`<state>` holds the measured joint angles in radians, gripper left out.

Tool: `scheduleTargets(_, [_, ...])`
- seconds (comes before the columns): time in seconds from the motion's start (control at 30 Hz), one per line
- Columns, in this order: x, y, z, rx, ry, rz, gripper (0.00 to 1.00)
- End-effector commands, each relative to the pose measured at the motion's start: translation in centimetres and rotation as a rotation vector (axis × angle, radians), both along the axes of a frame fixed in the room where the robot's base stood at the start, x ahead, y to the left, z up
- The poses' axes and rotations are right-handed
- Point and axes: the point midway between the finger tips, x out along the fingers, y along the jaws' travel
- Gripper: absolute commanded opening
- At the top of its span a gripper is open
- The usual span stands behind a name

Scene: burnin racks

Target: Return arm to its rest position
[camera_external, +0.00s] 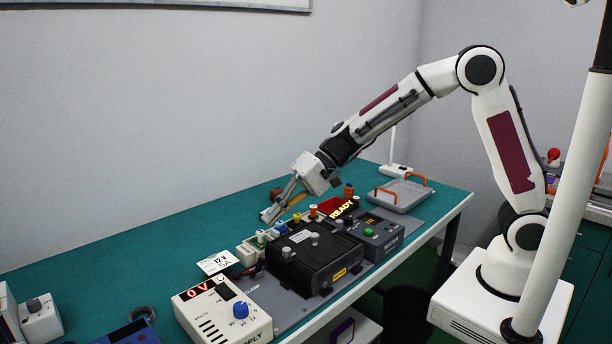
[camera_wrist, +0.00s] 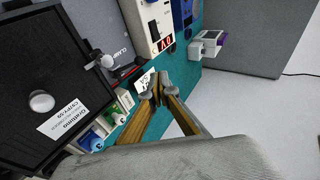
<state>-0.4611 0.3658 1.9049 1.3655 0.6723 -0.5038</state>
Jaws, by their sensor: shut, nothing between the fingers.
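My gripper (camera_external: 272,212) is shut and empty, held above the bench behind the black unit, with the arm reaching down and left from its base on the right. In the wrist view, my gripper's fingertips (camera_wrist: 158,92) are together with nothing between them. The black unit (camera_external: 314,256) with knobs on top sits on a grey plate near the bench's front edge. It also fills the left of the wrist view (camera_wrist: 50,85). I cannot tell the exact gap between the fingers and the bench.
A row of small coloured connectors (camera_external: 279,227) lies close to the gripper. A tester (camera_external: 378,237), a READY sign (camera_external: 343,208) and a grey tray (camera_external: 400,195) stand right. The bench's back left (camera_external: 130,240) is clear.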

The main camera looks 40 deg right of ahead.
Motion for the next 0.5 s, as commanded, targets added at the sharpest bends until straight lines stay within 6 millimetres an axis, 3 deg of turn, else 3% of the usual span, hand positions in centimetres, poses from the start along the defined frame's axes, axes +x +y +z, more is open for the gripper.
scheduleTargets(0.37, [-0.2, 0.0, 0.0, 0.005, 0.025, -0.011, 0.00])
scheduleTargets(0.5, [-1.5, -0.5, -1.3, -0.032, 0.062, 0.014, 0.00])
